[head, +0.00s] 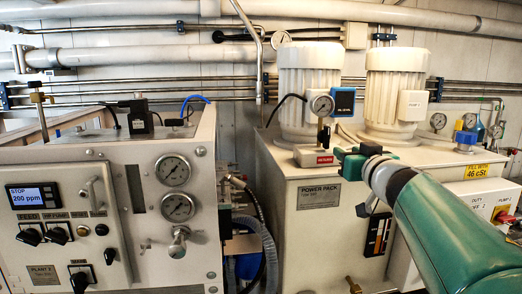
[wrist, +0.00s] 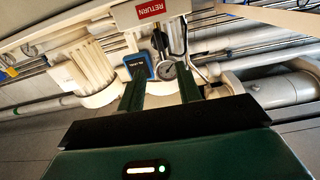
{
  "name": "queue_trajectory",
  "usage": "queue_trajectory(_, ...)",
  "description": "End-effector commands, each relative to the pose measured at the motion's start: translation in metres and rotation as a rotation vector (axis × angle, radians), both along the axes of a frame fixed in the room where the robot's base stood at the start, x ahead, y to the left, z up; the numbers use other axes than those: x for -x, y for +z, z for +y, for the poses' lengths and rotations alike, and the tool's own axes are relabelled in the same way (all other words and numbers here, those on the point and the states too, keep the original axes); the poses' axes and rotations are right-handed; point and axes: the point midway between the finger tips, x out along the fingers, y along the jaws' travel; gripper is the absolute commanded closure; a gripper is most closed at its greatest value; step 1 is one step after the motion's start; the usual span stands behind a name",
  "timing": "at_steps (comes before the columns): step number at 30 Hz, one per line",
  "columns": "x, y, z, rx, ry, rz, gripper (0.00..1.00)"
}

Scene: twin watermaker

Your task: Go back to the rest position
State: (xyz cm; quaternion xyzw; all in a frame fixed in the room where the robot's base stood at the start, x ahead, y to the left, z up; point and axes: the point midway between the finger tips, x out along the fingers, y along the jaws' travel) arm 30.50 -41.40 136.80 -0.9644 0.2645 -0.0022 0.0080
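My gripper (head: 348,160) is at the end of my green and white arm, which reaches in from the lower right in the head view. It is in front of the cream power pack (head: 318,215), near its top edge and just right of the box with the red label (head: 324,159). In the wrist view the two green fingers of my gripper (wrist: 160,88) stand apart with nothing held between them. Behind them are a pressure gauge (wrist: 166,70) and a blue-framed box (wrist: 138,66). I cannot tell whether the fingers touch anything.
Two ribbed white motors (head: 310,85) (head: 394,85) stand on the power pack. A control panel with a display (head: 35,196), knobs and gauges (head: 173,170) is at the left. Hoses (head: 258,235) hang in the gap between the cabinets. Pipes (head: 130,58) run along the back wall.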

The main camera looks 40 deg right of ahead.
Motion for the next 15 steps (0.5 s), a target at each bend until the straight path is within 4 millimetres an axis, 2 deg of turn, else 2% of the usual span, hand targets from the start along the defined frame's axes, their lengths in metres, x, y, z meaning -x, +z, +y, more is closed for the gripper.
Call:
queue_trajectory(12,-0.0005,0.0001,-0.0002,0.001,0.0,0.001,0.65)
queue_trajectory(15,-0.0057,-0.0002,0.0049,0.001,-0.005,-0.004,0.65)
